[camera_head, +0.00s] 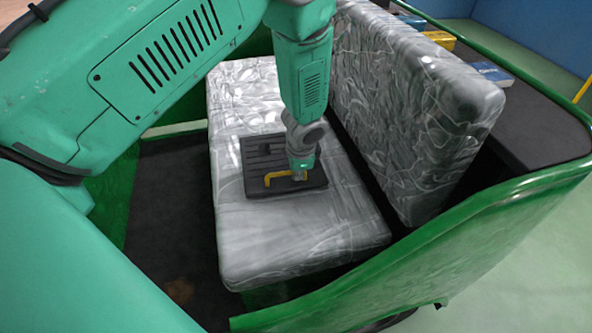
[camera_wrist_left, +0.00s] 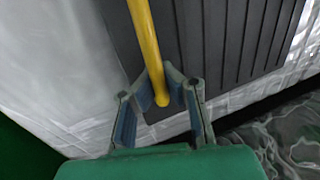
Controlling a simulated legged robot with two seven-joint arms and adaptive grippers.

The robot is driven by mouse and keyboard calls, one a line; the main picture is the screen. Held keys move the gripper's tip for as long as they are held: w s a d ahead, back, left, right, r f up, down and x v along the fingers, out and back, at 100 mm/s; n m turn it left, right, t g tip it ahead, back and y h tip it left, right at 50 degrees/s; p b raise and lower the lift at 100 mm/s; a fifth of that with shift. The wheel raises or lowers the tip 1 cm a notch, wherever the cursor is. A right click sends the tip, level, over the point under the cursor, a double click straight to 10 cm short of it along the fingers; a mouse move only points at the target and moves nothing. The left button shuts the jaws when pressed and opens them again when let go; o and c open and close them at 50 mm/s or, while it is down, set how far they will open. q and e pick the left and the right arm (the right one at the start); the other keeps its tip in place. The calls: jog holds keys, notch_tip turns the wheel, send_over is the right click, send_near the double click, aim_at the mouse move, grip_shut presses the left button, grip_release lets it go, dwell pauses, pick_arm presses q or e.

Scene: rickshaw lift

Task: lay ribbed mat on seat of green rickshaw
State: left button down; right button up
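The ribbed mat (camera_head: 262,147) is a dark, roughly square panel with ridges and a yellow handle (camera_head: 276,178). It appears to lie flat on the seat (camera_head: 290,245), which is wrapped in shiny clear plastic, inside the green rickshaw (camera_head: 430,265). My left gripper (camera_head: 299,172) points down at the right end of the handle. In the left wrist view, the fingers of my left gripper (camera_wrist_left: 160,85) close in on both sides of the yellow handle (camera_wrist_left: 145,35), with the ribbed mat (camera_wrist_left: 225,40) beneath. My right gripper is not in view.
The plastic-wrapped backrest (camera_head: 405,110) rises right of the mat. Behind it, a dark shelf (camera_head: 535,125) carries a blue box (camera_head: 492,73) and a yellow box (camera_head: 440,40). The green side rim curves across the front right. Bare seat lies in front of the mat.

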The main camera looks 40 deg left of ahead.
pick_arm(q)
jog(key=shift+d+r, duration=0.15)
jog(key=shift+d, duration=0.2)
jog(key=c, duration=1.6)
grip_release()
jog(key=shift+c, duration=0.2)
jog(key=shift+a, duration=0.25)
jog(key=shift+o, duration=1)
jog(key=shift+a, duration=0.1)
jog(key=o, duration=1.3)
jog(key=shift+o, duration=0.7)
jog(key=shift+d, duration=0.2)
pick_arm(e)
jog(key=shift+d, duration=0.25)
